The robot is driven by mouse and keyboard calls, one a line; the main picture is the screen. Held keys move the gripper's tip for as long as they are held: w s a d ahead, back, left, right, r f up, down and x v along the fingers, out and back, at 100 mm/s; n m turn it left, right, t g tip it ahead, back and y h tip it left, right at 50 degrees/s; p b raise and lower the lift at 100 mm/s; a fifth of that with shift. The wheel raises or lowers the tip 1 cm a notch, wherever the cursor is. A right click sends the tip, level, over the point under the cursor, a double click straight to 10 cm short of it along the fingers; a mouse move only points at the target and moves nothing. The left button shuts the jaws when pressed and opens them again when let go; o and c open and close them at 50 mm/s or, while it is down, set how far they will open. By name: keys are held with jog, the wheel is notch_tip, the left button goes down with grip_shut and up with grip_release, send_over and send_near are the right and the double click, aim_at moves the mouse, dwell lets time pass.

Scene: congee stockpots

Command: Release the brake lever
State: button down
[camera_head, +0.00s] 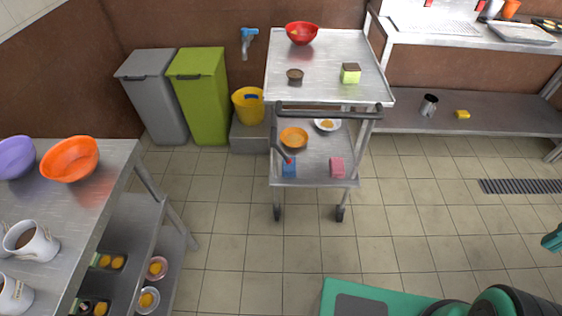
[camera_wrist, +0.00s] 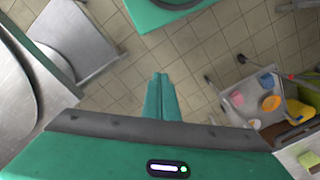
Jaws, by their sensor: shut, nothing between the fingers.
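The brake lever (camera_head: 282,148) is a dark rod with a red tip. It hangs down at the left end of the dark handle bar (camera_head: 330,110) of a steel two-shelf cart (camera_head: 330,50). The cart stands against the back wall in the head view and at the right in the wrist view (camera_wrist: 238,98). My gripper (camera_wrist: 160,76) shows in the wrist view as two teal fingers shut together and empty, over bare floor. It is well apart from the cart and the lever. Whether the lever is engaged I cannot tell.
The cart carries a red bowl (camera_head: 301,33), an orange bowl (camera_head: 294,137) and small items. Grey (camera_head: 155,95) and green (camera_head: 205,95) bins stand left of it. A steel table (camera_head: 100,165) stands at left. The tiled floor before the cart is clear.

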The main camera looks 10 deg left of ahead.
jog(key=w+a+f+n+h, duration=0.1)
jog(key=w+f+n+h, duration=0.3)
jog(key=w, duration=0.6)
jog(key=w+a+f+n+h, duration=0.1)
jog(key=w+a+f+h, duration=0.1)
jog(key=w+f, duration=0.6)
jog(key=w+a+f+n+t+h, duration=0.2)
jog(key=w+a+f+n+t, duration=0.15)
jog(key=w+a, duration=0.4)
jog(key=w+a+f+n+t+h, duration=0.25)
jog(key=w+a+f+n, duration=0.2)
jog(key=w+a, duration=0.3)
jog(key=a+f+n+t+y, duration=0.3)
jog(key=a+f+n+t, duration=0.15)
jog(key=a, duration=0.65)
jog(key=a+f+n+t+y, duration=0.35)
jog(key=a+n, duration=0.25)
jog(key=a, duration=0.5)
jog(key=s+a+f+n+t+y, duration=0.1)
jog(key=s+a+f+n+y, duration=0.3)
jog(key=a, duration=0.4)
jog(key=s+a+f+n+t+y, duration=0.1)
jog(key=s+a+f+n+y, duration=0.3)
jog(key=a, duration=0.5)
jog(key=s+n+y, duration=0.1)
jog(key=s+n, duration=0.1)
jog(key=shift+n, duration=0.35)
